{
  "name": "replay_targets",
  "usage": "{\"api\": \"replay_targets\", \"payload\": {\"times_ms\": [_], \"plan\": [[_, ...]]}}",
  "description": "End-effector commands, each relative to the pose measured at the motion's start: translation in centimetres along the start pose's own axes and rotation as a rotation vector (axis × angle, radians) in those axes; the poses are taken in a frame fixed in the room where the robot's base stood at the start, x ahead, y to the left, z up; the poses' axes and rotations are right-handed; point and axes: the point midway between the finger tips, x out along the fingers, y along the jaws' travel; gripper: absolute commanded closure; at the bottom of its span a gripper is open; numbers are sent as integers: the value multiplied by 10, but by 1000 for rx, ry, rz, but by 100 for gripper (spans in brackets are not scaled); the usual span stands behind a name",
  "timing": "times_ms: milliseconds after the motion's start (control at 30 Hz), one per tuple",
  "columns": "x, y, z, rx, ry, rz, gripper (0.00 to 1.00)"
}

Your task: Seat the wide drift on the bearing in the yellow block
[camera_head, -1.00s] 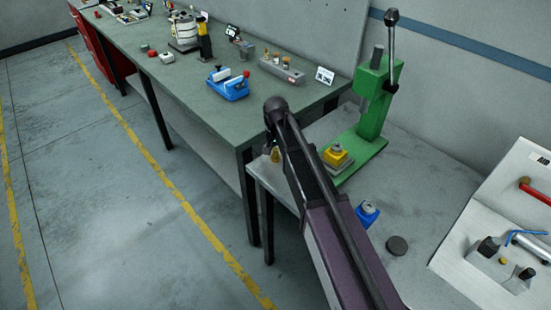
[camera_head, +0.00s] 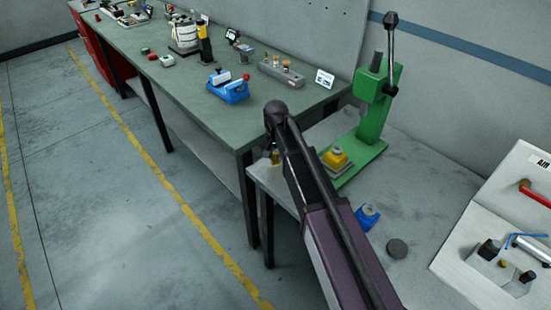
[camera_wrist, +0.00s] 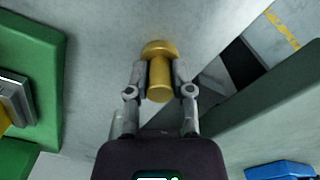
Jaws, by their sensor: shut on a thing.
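My gripper (camera_wrist: 159,82) is shut on a brass drift (camera_wrist: 158,74), a short rod with a wider rounded end, in the wrist view. In the head view the drift (camera_head: 275,157) shows small beside my arm, near the left edge of the grey bench; the fingers are mostly hidden there. The yellow block (camera_head: 336,158) sits on the base of the green press, to the right of my gripper and apart from it. A small bearing seems to lie on its top, too small to make out. In the wrist view only a sliver of the yellow block (camera_wrist: 5,118) shows at the left edge.
The green press (camera_head: 374,105) stands behind the yellow block, its lever upright. A blue block (camera_head: 368,215) and a dark round disc (camera_head: 397,248) are on the grey bench (camera_head: 425,185). The green-topped table (camera_head: 190,85) adjoins at left, holding a blue fixture (camera_head: 229,90).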

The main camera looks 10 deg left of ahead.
Motion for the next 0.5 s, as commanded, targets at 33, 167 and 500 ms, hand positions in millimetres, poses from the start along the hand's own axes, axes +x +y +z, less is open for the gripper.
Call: {"api": "replay_targets", "payload": {"times_ms": [33, 167, 500], "plan": [[0, 0, 0, 0, 0, 0, 100], [0, 0, 0, 0, 0, 0, 100], [-12, 0, 0, 0, 0, 0, 100]]}}
